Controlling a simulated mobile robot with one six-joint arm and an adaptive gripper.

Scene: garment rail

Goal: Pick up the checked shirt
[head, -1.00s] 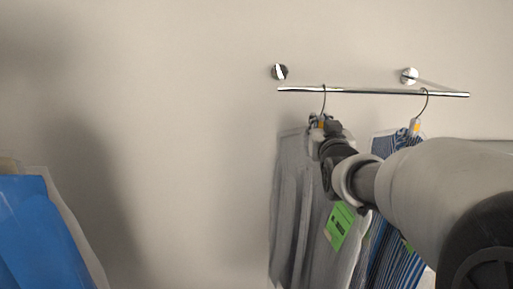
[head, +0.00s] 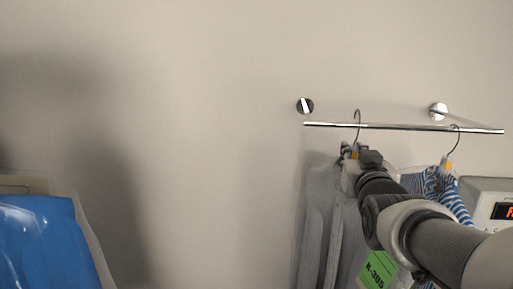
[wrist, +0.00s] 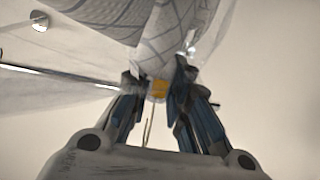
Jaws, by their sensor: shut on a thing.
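The checked shirt (head: 318,220) hangs in a clear cover and looks grey in the head view. In the wrist view its checked cloth (wrist: 130,15) fills the top. My gripper (head: 350,154) is shut on the neck of its hanger, at the orange tag (wrist: 159,89) between the fingers. The hanger's hook (head: 357,114) stands above the rail line in the head view, its top clear of the rail (head: 330,125). A green label (head: 376,270) shows on the cover. My arm hides part of the shirt.
A blue striped shirt (head: 460,200) hangs on the rail close to the right, partly behind my arm. A pale box with a red display (head: 485,195) is at the right edge. A covered blue garment (head: 45,240) is at lower left. Bare wall lies between.

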